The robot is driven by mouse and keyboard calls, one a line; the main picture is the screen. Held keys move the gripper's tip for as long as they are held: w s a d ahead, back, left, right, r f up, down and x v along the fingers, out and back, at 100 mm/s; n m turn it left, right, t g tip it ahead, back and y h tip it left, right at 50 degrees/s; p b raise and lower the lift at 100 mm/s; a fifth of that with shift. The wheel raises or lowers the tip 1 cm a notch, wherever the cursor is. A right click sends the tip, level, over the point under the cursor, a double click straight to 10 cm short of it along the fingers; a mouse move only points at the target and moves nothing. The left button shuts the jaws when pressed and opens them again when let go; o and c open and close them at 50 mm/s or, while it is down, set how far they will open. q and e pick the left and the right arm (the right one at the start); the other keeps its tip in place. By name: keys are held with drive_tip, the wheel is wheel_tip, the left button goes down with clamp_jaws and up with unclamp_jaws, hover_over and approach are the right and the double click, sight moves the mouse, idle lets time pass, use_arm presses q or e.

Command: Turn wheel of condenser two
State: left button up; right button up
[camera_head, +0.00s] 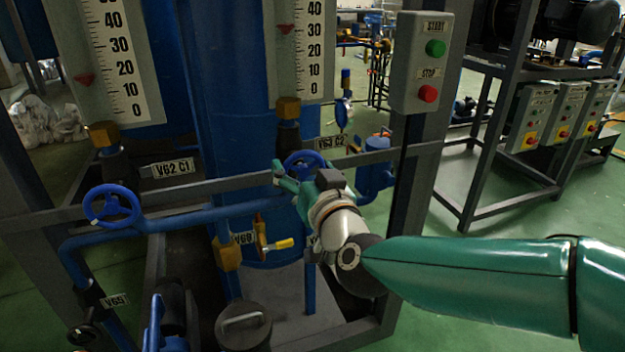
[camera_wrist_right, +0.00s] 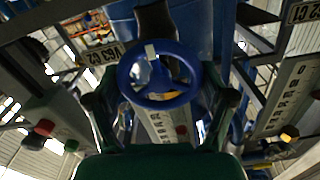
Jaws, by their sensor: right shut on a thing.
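In the right wrist view the wheel (camera_wrist_right: 158,101) faces the camera, between the two green fingers of the gripper (camera_wrist_right: 157,85), one on each side. The gripper is shut on the wheel's rim; the exact contact spots are hard to see. My left gripper is not in view.
A similar blue wheel (camera_head: 112,206) stands left, near label V62 C1 (camera_head: 172,168). A grey rail (camera_head: 220,184) runs below the gauges. A yellow-handled valve (camera_head: 277,245) lies below. A START/STOP box (camera_head: 420,63) is on the post at right.

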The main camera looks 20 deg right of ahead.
drive_tip(key=m+b, duration=0.1)
drive_tip(key=m, duration=0.1)
drive_tip(key=m+b, duration=0.1)
drive_tip(key=m, duration=0.1)
drive_tip(key=m+b, duration=0.1)
drive_tip(key=m, duration=0.1)
drive_tip(key=shift+d+r+m+b, duration=0.15)
drive_tip(key=shift+d+m+b, duration=0.15)
drive_tip(key=shift+b, duration=0.1)
drive_tip(key=m+b, duration=0.2)
drive_tip(key=m, duration=0.3)
drive_tip(key=shift+d+m+b, duration=0.1)
drive_tip(key=shift+m+b, duration=0.3)
drive_tip(key=o, duration=1)
drive_tip(key=shift+d, duration=0.1)
drive_tip(key=shift+a+f, duration=0.2)
drive_tip(key=s, duration=1.2)
drive_tip(key=shift+d, duration=0.25)
